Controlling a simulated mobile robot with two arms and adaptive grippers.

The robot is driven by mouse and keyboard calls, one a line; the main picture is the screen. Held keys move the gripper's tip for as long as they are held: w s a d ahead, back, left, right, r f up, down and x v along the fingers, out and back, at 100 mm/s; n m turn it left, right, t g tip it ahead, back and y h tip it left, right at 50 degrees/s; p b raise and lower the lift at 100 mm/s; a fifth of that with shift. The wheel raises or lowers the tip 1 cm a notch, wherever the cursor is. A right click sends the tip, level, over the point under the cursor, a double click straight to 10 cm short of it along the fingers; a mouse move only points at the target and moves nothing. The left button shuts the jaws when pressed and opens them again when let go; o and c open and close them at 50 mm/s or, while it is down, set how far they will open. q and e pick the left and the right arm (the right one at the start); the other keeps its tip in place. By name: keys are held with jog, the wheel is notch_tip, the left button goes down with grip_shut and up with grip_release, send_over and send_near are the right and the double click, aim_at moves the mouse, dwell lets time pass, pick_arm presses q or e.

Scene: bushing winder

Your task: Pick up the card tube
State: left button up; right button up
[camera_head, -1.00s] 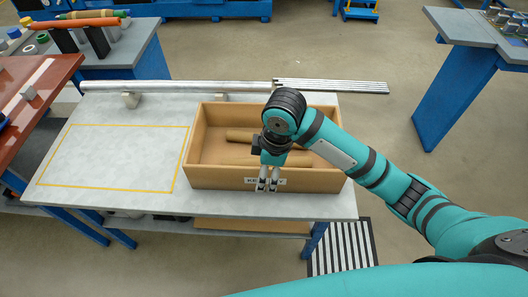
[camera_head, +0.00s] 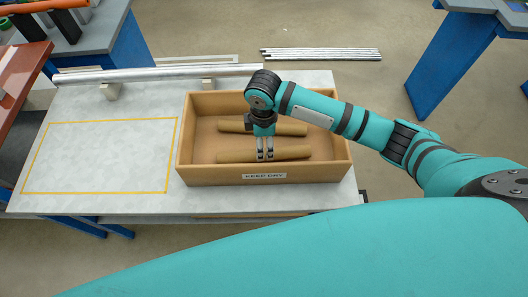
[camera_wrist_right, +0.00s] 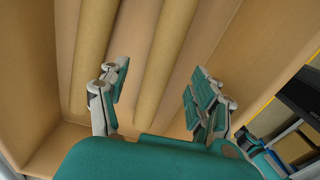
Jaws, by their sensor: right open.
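Two brown card tubes lie side by side in an open cardboard box (camera_head: 335,172). The back tube (camera_head: 290,129) is partly hidden behind my right wrist, and the front tube (camera_head: 293,153) lies nearer the box's labelled wall. My right gripper (camera_head: 265,155) points down over the front tube, its fingers apart. In the right wrist view, the gripper (camera_wrist_right: 160,72) is open, with one tube (camera_wrist_right: 162,60) seen between its fingers and the other tube (camera_wrist_right: 92,50) to the left. Whether the fingertips touch a tube I cannot tell. My left gripper is not in view.
The box stands on a grey table (camera_head: 60,195) with an empty yellow-outlined area to its left. A long metal bar (camera_head: 150,74) lies on supports behind it. Metal rods (camera_head: 320,54) show beyond the table. The box walls stand close around the gripper.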

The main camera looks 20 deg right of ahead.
jog(key=shift+s+f, duration=0.1)
jog(key=shift+f, duration=0.4)
notch_tip(320, 180, down, 4)
jog(key=shift+s+f+p, duration=0.1)
jog(key=shift+f+p, duration=0.15)
jog(key=shift+p, duration=0.3)
jog(key=shift+f, duration=0.3)
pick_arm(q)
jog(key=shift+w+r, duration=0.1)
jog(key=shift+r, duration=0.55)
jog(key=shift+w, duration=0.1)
pick_arm(e)
jog(key=shift+c, duration=0.5)
jog(key=c, duration=0.7)
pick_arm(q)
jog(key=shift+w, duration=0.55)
pick_arm(e)
jog(key=c, duration=0.5)
jog(key=shift+r, duration=0.1)
